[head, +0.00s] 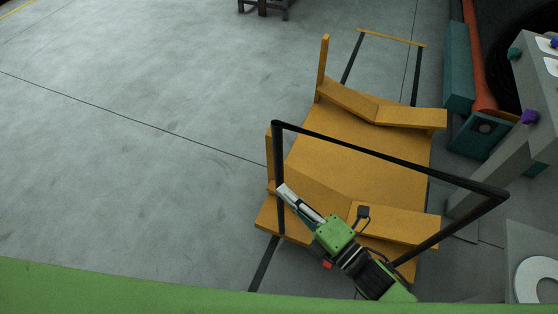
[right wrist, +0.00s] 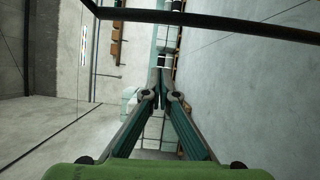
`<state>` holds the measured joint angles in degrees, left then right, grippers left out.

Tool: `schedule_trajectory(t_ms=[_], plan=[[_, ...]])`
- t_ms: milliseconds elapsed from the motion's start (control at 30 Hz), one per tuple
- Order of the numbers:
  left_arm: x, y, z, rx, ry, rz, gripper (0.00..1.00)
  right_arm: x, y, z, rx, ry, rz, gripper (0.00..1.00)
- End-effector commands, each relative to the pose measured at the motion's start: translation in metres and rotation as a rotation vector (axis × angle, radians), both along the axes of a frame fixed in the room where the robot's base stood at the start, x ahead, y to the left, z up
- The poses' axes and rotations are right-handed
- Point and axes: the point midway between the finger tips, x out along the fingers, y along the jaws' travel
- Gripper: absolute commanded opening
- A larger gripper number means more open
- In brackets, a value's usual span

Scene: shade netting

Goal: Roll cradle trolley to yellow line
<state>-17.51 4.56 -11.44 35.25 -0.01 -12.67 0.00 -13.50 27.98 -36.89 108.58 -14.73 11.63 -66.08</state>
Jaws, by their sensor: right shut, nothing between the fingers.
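The cradle trolley (head: 350,165) is an orange flat deck with V-shaped cradle supports and short upright posts, right of centre in the head view. Its black handle frame (head: 390,160) rises at the near end. My right gripper (head: 282,190) is shut and empty, its tips overlapping the left upright of the handle in the picture; contact cannot be told. In the right wrist view the shut fingertips (right wrist: 161,75) lie below a black bar (right wrist: 200,17), apparently the handle. My left gripper is out of view.
Grey machinery (head: 500,135) with coloured knobs stands close on the right, with a teal block (head: 458,65) and an orange-red pipe (head: 478,60) behind. A dark stand (head: 263,6) is at the far top. The floor at left is clear.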

Motion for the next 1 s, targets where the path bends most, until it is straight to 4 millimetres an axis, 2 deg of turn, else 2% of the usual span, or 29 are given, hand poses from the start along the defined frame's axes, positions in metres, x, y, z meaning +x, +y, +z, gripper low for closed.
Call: schedule_trajectory(t_ms=[300,400,600,1000], plan=[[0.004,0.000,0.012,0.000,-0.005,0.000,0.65,0.048,0.049,0.004,0.002,-0.001,-0.001,0.00],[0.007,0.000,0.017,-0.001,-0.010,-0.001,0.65,0.062,0.036,0.004,-0.004,-0.002,-0.001,0.00],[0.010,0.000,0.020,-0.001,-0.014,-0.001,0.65,0.076,0.028,0.004,-0.001,0.001,0.000,0.00],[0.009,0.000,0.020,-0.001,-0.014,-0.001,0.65,0.078,0.026,0.003,0.001,0.002,-0.001,0.00]])
